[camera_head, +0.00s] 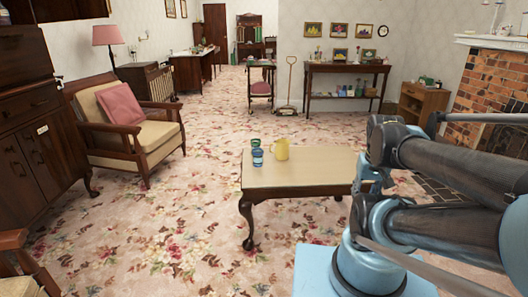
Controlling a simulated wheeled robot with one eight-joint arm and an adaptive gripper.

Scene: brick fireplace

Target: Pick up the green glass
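A green glass (255,143) stands near the far left edge of the light-topped coffee table (315,181). A blue glass (257,160) stands just in front of it, and the two look close together. A yellow pitcher (281,150) stands to the right of both glasses. My arm is folded at the right side of the view and covers the table's right end. No fingers of my gripper can be made out.
A wooden armchair (153,137) with a pink cushion (121,103) stands at the left. A dark cabinet (35,140) is at the far left. A brick fireplace (489,80) is at the right. Open flowered carpet (180,225) lies left of the table.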

